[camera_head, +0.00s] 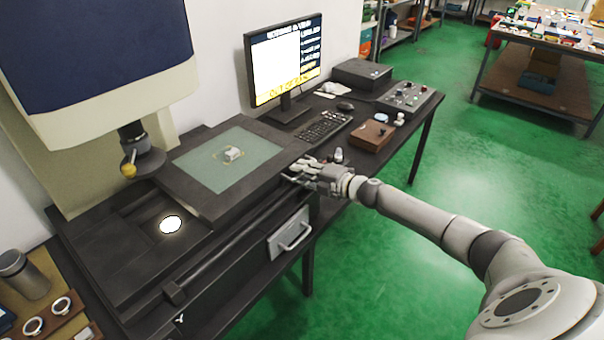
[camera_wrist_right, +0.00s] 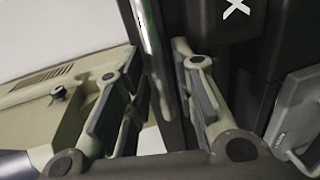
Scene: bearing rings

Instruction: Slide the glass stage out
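The glass stage (camera_head: 196,163) is a greenish pane in a dark frame on the bench machine, in the middle of the head view. A small pale block (camera_head: 233,154) sits on the glass. The stage lies to the right of a bright round light (camera_head: 171,224) in the machine's bed. My right gripper (camera_head: 292,174) is at the frame's right front edge. In the right wrist view its two fingers (camera_wrist_right: 158,75) stand apart, with a dark bar with a shiny edge running between or behind them. Whether they touch it I cannot tell. My left gripper is out of view.
A long dark rail (camera_head: 235,248) and a handled plate (camera_head: 289,235) are on the machine's front. A monitor (camera_head: 285,60), a keyboard (camera_head: 322,129) and a brown box (camera_head: 372,135) stand beyond the stage. A probe (camera_head: 140,160) hangs at the left. The green floor in front is clear.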

